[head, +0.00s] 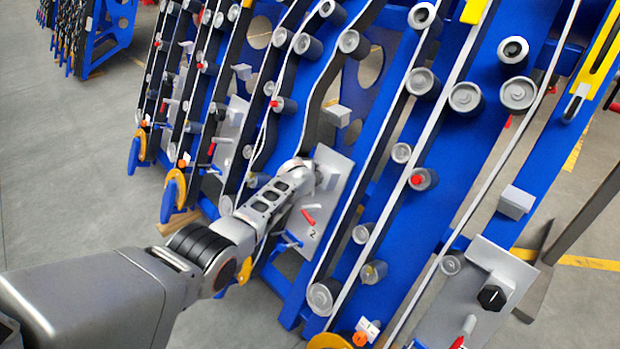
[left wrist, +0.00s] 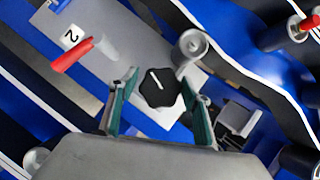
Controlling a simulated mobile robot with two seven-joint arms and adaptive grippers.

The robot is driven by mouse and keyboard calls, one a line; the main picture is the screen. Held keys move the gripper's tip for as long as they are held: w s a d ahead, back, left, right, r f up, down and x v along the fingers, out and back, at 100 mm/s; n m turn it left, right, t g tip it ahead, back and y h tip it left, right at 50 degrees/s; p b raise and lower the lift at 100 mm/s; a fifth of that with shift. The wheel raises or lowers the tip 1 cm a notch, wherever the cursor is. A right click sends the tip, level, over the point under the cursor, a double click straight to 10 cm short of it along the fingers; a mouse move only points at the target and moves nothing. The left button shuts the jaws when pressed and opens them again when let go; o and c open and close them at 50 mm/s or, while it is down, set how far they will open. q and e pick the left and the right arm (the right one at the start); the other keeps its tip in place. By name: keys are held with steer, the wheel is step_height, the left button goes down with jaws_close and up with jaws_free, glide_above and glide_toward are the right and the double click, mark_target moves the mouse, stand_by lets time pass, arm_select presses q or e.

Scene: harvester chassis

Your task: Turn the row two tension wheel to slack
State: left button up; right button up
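The row two tension wheel (left wrist: 160,89) is a black lobed knob with a white pointer line, in the left wrist view. It is on a grey panel (left wrist: 105,18) bearing a "2" label (left wrist: 71,38). The line slants toward the picture's upper left. My left gripper (left wrist: 159,77) is open, with one green-lined finger on each side of the wheel; I cannot tell whether they touch it. In the head view my left gripper (head: 318,178) is at the row two panel (head: 333,190) and hides the wheel. My right gripper is not in view.
A red-handled lever (left wrist: 72,54) stands beside the wheel, near my left finger. Another black knob (head: 492,297) sits on a grey panel at the lower right. Blue slanted frames with belts and rollers (head: 465,97) crowd the space. Grey floor (head: 70,180) is clear at the left.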

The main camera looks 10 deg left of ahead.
arm_select(q)
steer(key=shift+r, duration=0.1)
stand_by(0.3)
steer(key=v, duration=1.2)
stand_by(0.3)
stand_by(0.3)
steer(key=s+a+f+n+h, duration=0.15)
steer(key=s+f+n, duration=0.45)
steer(key=s+f, duration=1.25)
steer(key=s+n+h, duration=0.1)
steer(key=s+n, duration=0.5)
steer(key=s, duration=1.7)
steer(key=shift+s+a+t+p, duration=0.25)
steer(key=shift+a+t+p, duration=0.05)
steer(key=shift+a+p, duration=0.1)
